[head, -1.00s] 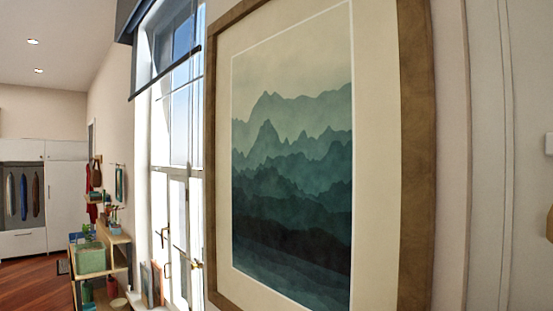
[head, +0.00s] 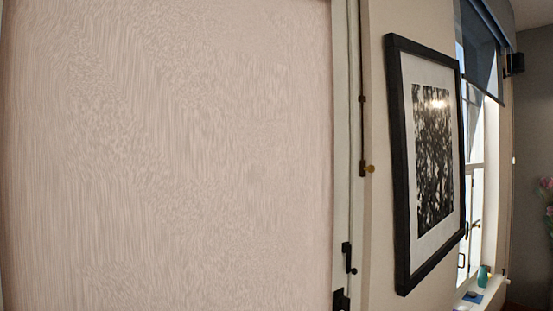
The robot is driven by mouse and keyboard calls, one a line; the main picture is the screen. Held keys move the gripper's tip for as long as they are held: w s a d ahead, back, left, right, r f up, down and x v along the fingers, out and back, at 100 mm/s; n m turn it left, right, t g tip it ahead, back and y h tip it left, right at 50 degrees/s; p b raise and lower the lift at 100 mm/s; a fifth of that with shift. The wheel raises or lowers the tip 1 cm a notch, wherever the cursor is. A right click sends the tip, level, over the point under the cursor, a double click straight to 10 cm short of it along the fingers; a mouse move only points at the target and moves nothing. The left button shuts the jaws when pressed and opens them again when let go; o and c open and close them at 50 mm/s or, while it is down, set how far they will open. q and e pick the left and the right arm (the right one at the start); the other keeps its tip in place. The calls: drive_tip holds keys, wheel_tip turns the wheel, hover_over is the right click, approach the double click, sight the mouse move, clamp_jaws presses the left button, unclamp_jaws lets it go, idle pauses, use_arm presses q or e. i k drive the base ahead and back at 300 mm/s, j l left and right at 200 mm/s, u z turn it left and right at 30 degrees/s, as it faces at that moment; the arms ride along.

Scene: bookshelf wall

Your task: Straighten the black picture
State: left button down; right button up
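The black picture (head: 398,180) hangs on the wall right of the middle of the head view. It has a black frame, a white mat and a black-and-white print of dense branch-like shapes. I see it at a steep angle from its left side. Its frame looks slightly tilted, but the slanted view makes the amount hard to tell. Neither of my grippers shows in the head view.
A large pale door or panel (head: 170,150) fills the left and middle. Dark latches and a brass knob (head: 369,168) sit at its right edge. Right of the picture are a window (head: 490,150) with a dark blind (head: 480,50) and a sill (head: 485,293) holding small items.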

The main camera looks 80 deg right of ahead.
sight(424, 82)
drive_tip(key=z, duration=3.75)
